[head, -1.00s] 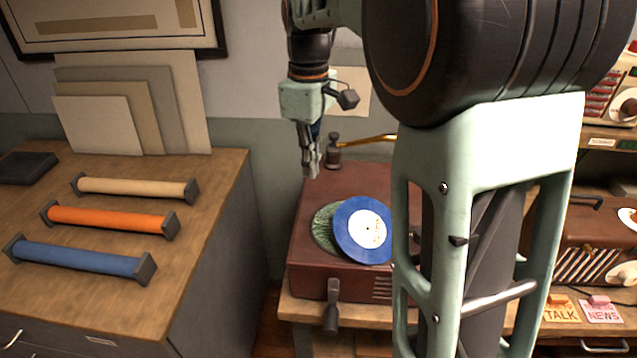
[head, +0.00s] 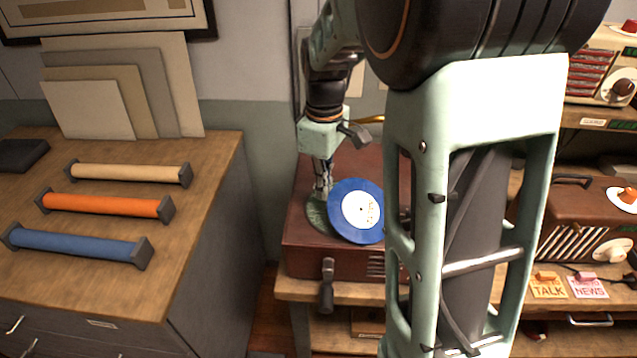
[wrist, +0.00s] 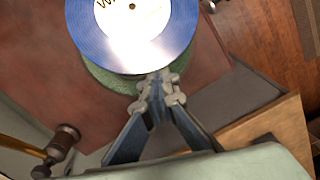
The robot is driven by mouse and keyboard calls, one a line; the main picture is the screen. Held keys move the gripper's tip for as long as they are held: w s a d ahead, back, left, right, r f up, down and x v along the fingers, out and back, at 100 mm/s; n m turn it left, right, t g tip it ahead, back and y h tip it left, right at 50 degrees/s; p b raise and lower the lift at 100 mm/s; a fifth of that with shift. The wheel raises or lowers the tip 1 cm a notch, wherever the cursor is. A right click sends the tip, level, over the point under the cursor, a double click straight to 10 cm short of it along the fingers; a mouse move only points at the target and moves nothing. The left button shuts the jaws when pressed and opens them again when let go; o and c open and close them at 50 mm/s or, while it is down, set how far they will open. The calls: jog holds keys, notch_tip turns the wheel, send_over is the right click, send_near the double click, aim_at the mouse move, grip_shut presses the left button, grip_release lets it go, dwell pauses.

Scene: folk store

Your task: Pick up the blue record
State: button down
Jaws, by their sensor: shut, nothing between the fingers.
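The blue record (head: 344,231) with a white label lies tilted or off-centre over the green turntable mat (head: 317,217) of the brown record player. In the wrist view the blue record (wrist: 86,38) fills the top middle, over the green mat (wrist: 108,80). My gripper (head: 322,194) is at the record's left edge in the head view. In the wrist view my gripper (wrist: 160,84) has its fingers together, its tips close to the record's near edge. Nothing shows between the fingers. I cannot tell whether the tips touch the record.
The record player (head: 300,250) stands on a wooden bench (head: 290,288). Its dark crank (head: 327,285) sticks out in front. A knobbed arm post (wrist: 66,137) is near my gripper. A wooden cabinet (head: 190,235) with three coloured rolls stands left. Radios (head: 570,225) are on the right.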

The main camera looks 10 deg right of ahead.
jog(key=shift+s+d+b, duration=0.3)
jog(key=shift+s+d, duration=0.5)
jog(key=shift+d, duration=0.15)
jog(key=shift+w+a, duration=0.1)
